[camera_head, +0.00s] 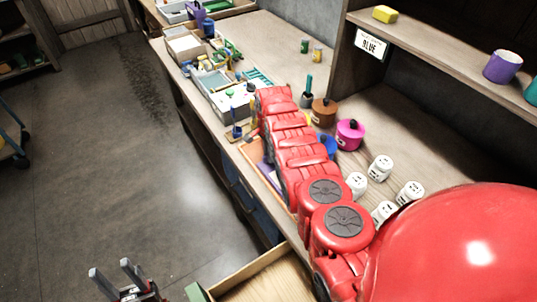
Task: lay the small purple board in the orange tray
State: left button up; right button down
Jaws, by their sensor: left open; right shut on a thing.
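An orange tray (253,153) lies near the front edge of the bench, largely covered by my red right arm. A purple patch (270,179) shows inside its near side, beside the arm; it looks like part of the small purple board, but most of it is hidden. I cannot tell whether it lies flat or is held. My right arm reaches in from the lower right across the bench, and its gripper is hidden behind the arm. My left gripper (121,278) is at the bottom left, over the floor, with its two fingers apart and empty, far from the tray.
Boxes and a green rack (257,79) crowd the bench beyond. An open drawer (265,280) juts out below. A shelf (440,50) overhangs the right.

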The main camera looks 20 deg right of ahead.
jog(key=c, duration=0.7)
grip_release()
jog(key=shift+c, duration=0.2)
jog(key=shift+r, duration=0.1)
jog(key=shift+r, duration=0.2)
notch_tip(320, 180, up, 2)
jog(key=shift+p, duration=0.55)
notch_tip(320, 180, up, 15)
jog(key=b, duration=0.2)
jog(key=shift+f, duration=0.15)
